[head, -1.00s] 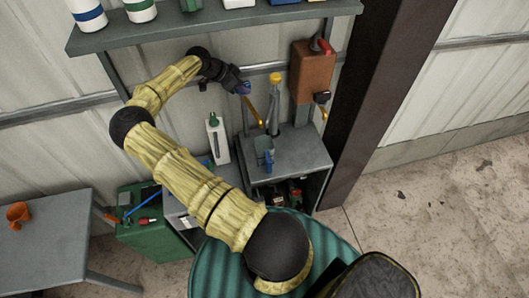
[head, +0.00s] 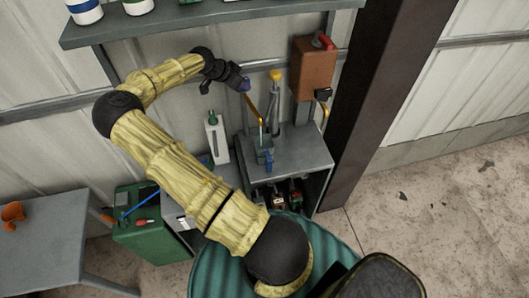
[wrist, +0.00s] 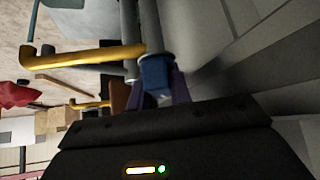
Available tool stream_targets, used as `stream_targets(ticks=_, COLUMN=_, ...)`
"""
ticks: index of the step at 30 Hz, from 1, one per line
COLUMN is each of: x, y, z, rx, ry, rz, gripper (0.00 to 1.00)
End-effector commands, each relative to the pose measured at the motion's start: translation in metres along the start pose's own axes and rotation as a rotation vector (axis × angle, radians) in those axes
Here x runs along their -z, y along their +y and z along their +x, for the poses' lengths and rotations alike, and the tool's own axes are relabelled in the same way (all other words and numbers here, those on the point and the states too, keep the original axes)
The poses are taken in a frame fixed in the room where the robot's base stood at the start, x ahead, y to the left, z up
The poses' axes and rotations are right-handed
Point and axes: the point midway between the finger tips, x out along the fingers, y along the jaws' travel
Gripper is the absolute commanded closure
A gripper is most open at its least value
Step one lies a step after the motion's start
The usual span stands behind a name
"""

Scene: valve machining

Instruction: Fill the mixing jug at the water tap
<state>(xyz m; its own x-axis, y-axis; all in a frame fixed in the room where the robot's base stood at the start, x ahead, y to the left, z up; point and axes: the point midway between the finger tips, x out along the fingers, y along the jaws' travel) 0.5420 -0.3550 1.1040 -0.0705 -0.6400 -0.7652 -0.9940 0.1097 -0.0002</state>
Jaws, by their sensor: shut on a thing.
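My gripper (head: 243,85) is at the wall tap, shut on its blue handle, and the purple fingers hide part of the handle. The wrist view shows the blue tap handle (wrist: 155,72) between the fingers. The brass tap spout (head: 256,105) slopes down and right from there. The mixing jug (head: 264,156), small and grey-blue, stands upright on the grey cabinet top (head: 300,150) below the spout's end. A thin pale streak, seemingly water, runs between the spout and the jug. The level inside the jug is too small to tell.
An orange box (head: 312,66) with a red lever and its own brass spout hangs right of the tap. A grey post with a yellow top (head: 275,78) stands behind the jug. A white bottle (head: 216,138) stands left of the cabinet. A shelf (head: 200,22) runs above my arm.

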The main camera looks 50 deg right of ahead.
Motion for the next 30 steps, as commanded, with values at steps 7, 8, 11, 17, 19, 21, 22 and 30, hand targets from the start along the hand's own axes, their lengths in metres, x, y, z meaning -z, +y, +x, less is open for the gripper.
stream_targets(ticks=7, x=0.0011, y=-0.0009, z=-0.0003, rx=0.012, ry=0.002, rz=-0.008, gripper=1.00)
stream_targets(ticks=8, x=0.0010, y=-0.0010, z=-0.0001, rx=0.017, ry=0.002, rz=-0.013, gripper=1.00)
stream_targets(ticks=11, x=0.0003, y=-0.0008, z=0.0005, rx=0.037, ry=0.001, rz=-0.036, gripper=1.00)
stream_targets(ticks=17, x=0.0004, y=-0.0009, z=0.0006, rx=0.076, ry=0.001, rz=-0.081, gripper=1.00)
stream_targets(ticks=19, x=0.0003, y=-0.0009, z=0.0006, rx=0.089, ry=0.001, rz=-0.097, gripper=1.00)
stream_targets(ticks=21, x=0.0004, y=-0.0012, z=0.0003, rx=0.102, ry=0.002, rz=-0.113, gripper=1.00)
stream_targets(ticks=22, x=0.0004, y=-0.0011, z=0.0004, rx=0.108, ry=0.003, rz=-0.119, gripper=1.00)
stream_targets(ticks=30, x=0.0009, y=-0.0010, z=0.0006, rx=0.149, ry=0.003, rz=-0.169, gripper=1.00)
